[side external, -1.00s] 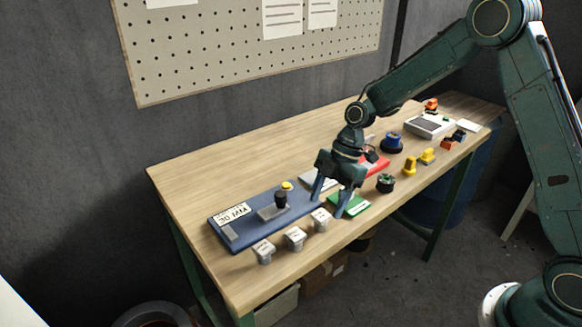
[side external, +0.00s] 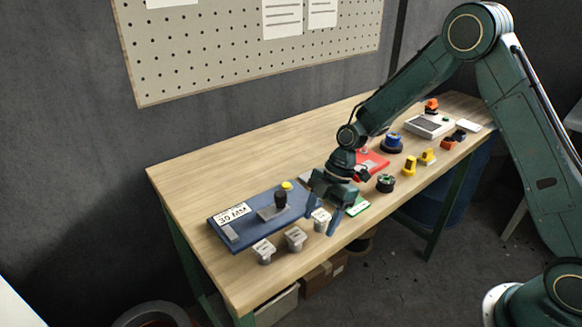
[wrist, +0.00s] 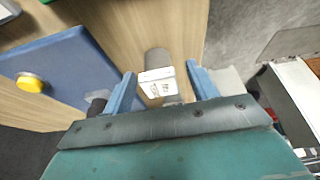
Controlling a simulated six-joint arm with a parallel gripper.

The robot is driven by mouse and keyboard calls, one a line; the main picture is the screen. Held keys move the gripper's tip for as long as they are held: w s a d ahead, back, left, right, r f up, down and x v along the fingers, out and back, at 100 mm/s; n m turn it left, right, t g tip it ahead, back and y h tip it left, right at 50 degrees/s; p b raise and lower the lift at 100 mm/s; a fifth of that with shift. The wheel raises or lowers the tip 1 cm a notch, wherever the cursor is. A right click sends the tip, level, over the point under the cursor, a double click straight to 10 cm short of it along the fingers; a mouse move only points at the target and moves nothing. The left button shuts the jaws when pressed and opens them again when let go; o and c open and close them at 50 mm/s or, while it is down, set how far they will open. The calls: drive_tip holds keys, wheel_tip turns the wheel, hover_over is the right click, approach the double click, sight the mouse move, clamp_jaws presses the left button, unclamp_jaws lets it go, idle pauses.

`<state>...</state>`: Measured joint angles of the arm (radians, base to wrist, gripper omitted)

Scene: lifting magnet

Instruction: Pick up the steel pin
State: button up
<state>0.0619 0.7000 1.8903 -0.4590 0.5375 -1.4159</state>
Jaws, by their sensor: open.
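Several short grey pieces with white labelled tops stand in a row along the table's front edge in the side view: a left one (side external: 264,250), a middle one (side external: 295,238) and a right one (side external: 320,217). The label print is too small to read, so I cannot tell which is the steel pin. My gripper (side external: 321,222) is open, pointing down, at the right piece. In the wrist view a white-labelled piece (wrist: 158,84) lies between the two blue fingers of my gripper (wrist: 161,72), with gaps on both sides. A grey rounded shape shows just beyond its label.
The table's back left is clear.

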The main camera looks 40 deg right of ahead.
sight(321, 215)
drive_tip(key=c, duration=1.2)
drive_tip(key=shift+r, duration=0.2)
wheel_tip(321, 215, up, 20)
drive_tip(key=shift+f, duration=0.15)
